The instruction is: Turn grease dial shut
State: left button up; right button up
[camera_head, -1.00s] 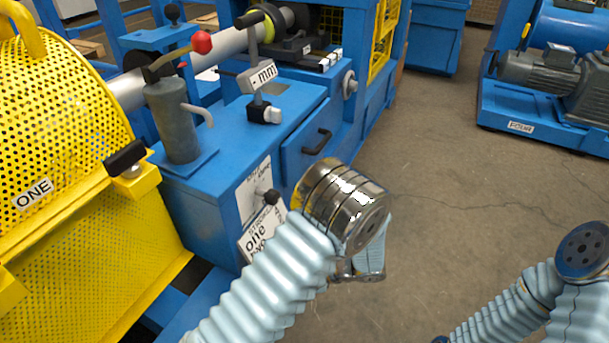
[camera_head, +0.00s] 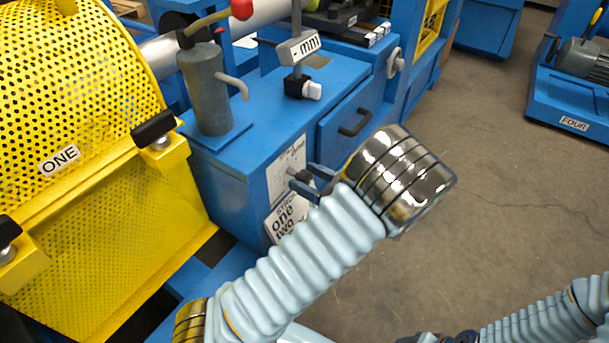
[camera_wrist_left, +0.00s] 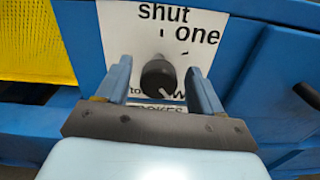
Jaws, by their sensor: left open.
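The grease dial is a small black knob (camera_wrist_left: 158,78) with a pale pointer line, on a white label plate (camera_wrist_left: 130,35) reading "shut", "one" and, partly covered, more words. In the left wrist view its pointer mark points to the lower right. My left gripper (camera_wrist_left: 162,85) is open, with one blue finger on each side of the knob; I cannot tell if they touch it. In the head view my left gripper (camera_head: 314,180) is at the knob (camera_head: 303,176) on the front of the blue cabinet (camera_head: 235,185).
A yellow perforated guard (camera_head: 80,90) stands at left. The floor (camera_head: 470,230) at right is clear.

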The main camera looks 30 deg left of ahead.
pick_arm(q)
jog(key=shift+a, duration=0.7)
jog(key=c, duration=1)
